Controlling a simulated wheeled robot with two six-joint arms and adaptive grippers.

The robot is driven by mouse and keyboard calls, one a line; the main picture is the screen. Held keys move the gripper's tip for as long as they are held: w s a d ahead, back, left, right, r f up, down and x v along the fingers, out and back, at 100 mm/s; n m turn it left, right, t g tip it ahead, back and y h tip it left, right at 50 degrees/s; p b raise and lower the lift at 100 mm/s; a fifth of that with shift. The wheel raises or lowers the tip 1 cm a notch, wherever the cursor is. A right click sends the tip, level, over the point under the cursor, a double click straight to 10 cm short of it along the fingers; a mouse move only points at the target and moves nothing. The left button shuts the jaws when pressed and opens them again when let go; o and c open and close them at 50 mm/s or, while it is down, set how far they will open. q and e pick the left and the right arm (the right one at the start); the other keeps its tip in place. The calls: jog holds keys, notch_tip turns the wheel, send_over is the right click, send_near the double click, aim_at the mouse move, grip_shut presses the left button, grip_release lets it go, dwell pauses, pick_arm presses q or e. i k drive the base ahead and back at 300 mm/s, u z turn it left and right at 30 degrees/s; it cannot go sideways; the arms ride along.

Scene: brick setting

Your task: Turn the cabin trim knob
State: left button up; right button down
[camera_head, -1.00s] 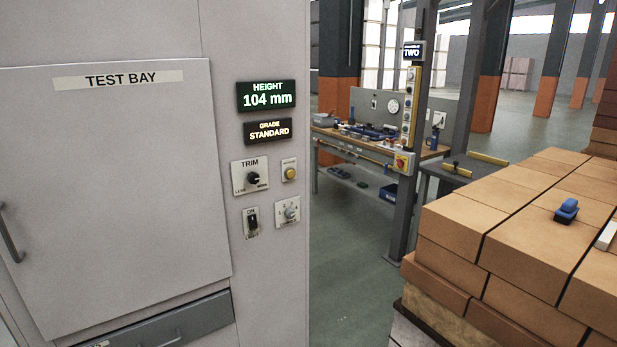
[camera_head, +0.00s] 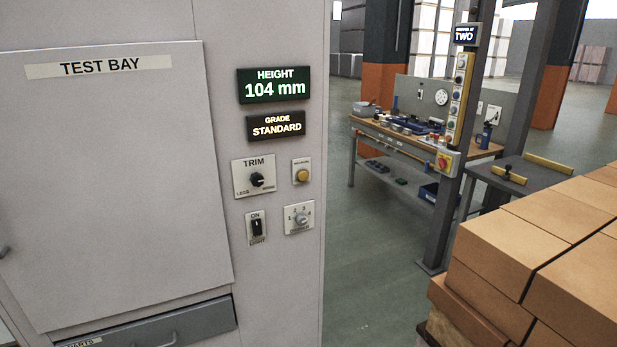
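The black trim knob (camera_head: 257,180) sits on a pale plate marked TRIM, on the grey cabinet front (camera_head: 270,30). Its plate has LESS at the lower left; the lower right wording is too small to read surely. Above it, a green display (camera_head: 274,86) reads HEIGHT 104 mm and a second display (camera_head: 275,126) reads GRADE STANDARD. Neither of my grippers is in the view.
Beside the knob are a yellow button (camera_head: 302,175), a numbered selector (camera_head: 300,219) and a light switch (camera_head: 257,227). The closed TEST BAY door (camera_head: 110,200) is at left, above a drawer (camera_head: 150,328). A brick stack (camera_head: 545,250) stands at right; open floor (camera_head: 375,260) lies between.

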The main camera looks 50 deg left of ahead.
aim_at(256, 179)
jog(key=u, duration=0.4)
jog(key=i, duration=0.9)
jog(key=u, duration=0.8)
